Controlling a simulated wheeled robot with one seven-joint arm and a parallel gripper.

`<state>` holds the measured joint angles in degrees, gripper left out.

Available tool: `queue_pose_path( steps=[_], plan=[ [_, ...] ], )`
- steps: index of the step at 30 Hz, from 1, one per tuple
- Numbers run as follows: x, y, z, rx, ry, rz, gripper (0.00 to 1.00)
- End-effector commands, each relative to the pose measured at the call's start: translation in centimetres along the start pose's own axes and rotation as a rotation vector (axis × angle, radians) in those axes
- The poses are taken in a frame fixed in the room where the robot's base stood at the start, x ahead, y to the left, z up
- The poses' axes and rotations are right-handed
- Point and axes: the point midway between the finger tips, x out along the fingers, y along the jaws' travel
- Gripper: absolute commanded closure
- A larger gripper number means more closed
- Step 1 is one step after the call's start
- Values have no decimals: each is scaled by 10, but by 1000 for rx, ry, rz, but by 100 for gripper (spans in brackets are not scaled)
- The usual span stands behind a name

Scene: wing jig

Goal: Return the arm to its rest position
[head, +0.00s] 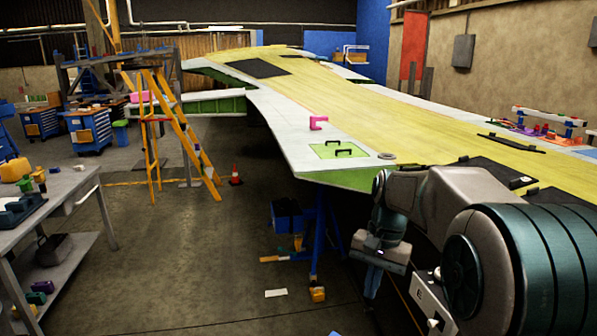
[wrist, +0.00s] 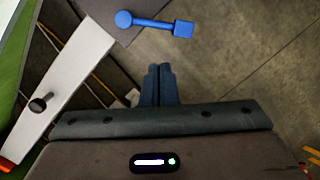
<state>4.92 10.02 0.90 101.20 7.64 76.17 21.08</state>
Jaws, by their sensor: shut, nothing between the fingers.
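My gripper (head: 373,281) hangs pointing down at the lower right of the head view, beside the near edge of the wing (head: 330,175). In the wrist view my gripper (wrist: 158,72) has its two fingers together with nothing between them, above the floor. My arm is bent, with its large teal and grey links filling the lower right of the head view.
A blue stand (head: 318,235) is under the wing. A blue tool-like object (wrist: 155,23) lies below in the wrist view. A grey workbench (head: 60,195) is at the left, an orange ladder (head: 185,125) and a cone (head: 235,175) behind. The floor between (head: 170,250) is mostly clear.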

Motion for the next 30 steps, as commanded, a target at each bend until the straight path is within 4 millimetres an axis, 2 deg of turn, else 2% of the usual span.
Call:
queue_pose_path(
  steps=[1, 8, 18, 24, 30],
  plan=[
    [-3, 5, 13, -29, 30, -1, 100],
    [-4, 27, 64, -164, 155, 2, 100],
    [16, 64, 131, -368, 337, 19, 100],
    [33, 80, 156, -461, 416, 32, 100],
    [41, 86, 164, -499, 448, 40, 100]
  ],
)
